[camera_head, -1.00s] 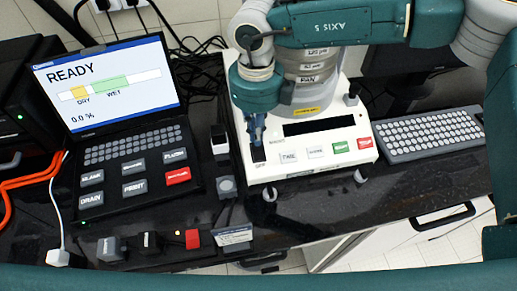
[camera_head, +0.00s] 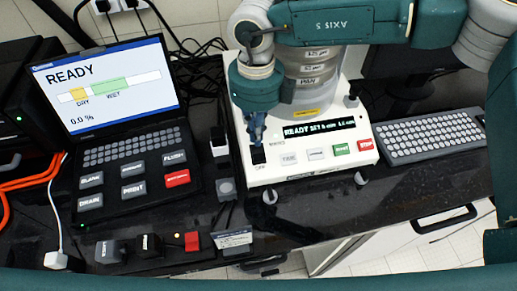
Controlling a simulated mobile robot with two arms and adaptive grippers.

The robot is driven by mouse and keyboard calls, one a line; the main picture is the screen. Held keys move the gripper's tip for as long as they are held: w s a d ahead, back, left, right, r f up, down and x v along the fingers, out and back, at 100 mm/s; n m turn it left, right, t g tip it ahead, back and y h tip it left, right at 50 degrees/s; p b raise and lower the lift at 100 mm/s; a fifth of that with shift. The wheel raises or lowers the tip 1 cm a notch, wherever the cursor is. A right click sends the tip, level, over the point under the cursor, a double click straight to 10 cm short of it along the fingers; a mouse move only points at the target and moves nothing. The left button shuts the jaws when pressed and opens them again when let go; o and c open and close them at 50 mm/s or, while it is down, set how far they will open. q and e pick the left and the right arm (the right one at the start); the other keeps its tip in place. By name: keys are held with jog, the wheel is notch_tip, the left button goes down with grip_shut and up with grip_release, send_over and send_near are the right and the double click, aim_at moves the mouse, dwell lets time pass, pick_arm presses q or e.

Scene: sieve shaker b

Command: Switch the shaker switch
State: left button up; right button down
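The sieve shaker (camera_head: 318,170) is a white box with a sieve stack on top. Its display (camera_head: 318,130) is lit and reads READY with a setting. The black rocker switch (camera_head: 259,156) is at the left of its front panel. My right gripper (camera_head: 257,139) points down just above the switch, its narrow blue fingers close together and holding nothing I can see. It partly covers the area behind the switch, and I cannot tell whether its tips touch it. My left gripper is not in view.
A control console with a READY screen (camera_head: 104,85) stands left. A keyboard (camera_head: 430,135) is to the right. Dark worktop is free in front of the shaker.

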notch_tip(320, 180, up, 5)
jog(key=shift+r+p, duration=0.2)
jog(key=shift+p, duration=0.6)
